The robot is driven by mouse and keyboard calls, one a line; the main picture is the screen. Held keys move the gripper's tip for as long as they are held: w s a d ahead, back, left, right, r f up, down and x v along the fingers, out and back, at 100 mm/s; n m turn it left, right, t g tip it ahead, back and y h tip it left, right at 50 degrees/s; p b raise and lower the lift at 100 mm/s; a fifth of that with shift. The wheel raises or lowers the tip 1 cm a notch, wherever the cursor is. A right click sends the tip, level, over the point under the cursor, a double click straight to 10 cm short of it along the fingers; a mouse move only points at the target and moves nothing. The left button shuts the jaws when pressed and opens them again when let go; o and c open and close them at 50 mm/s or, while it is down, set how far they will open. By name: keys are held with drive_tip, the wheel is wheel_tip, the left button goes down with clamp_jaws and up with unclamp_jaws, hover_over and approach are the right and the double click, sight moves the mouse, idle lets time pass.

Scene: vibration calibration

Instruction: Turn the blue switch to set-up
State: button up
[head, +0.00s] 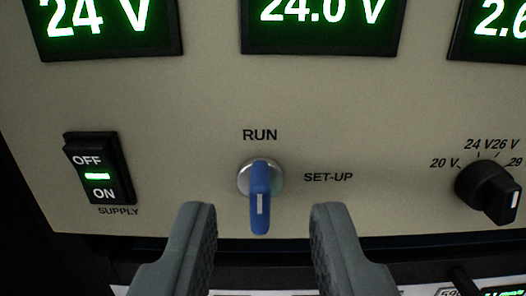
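The blue switch (260,200) sits on a round silver base on the beige panel, in the middle of the head view. Its blue handle stands vertical in the picture, with a white line on its lower front part. The label RUN (260,135) is above it and the label SET-UP (328,177) is to its right. The handle is in line with RUN, not turned sideways toward SET-UP. My gripper (265,218) is open, one grey finger to the lower left of the handle and one to the lower right. Clear gaps show between both fingers and the handle.
A black supply rocker switch (98,170) with a green light is on the left. A black voltage knob (488,190) is on the right. Green displays (322,22) line the top. Below the panel's lower edge is a dark gap and other equipment.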

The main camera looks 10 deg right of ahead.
sight(262, 196)
drive_tip(key=shift+w+d+b, duration=0.2)
drive_tip(key=shift+w+b, duration=0.15)
drive_tip(key=shift+w, duration=1.4)
clamp_jaws()
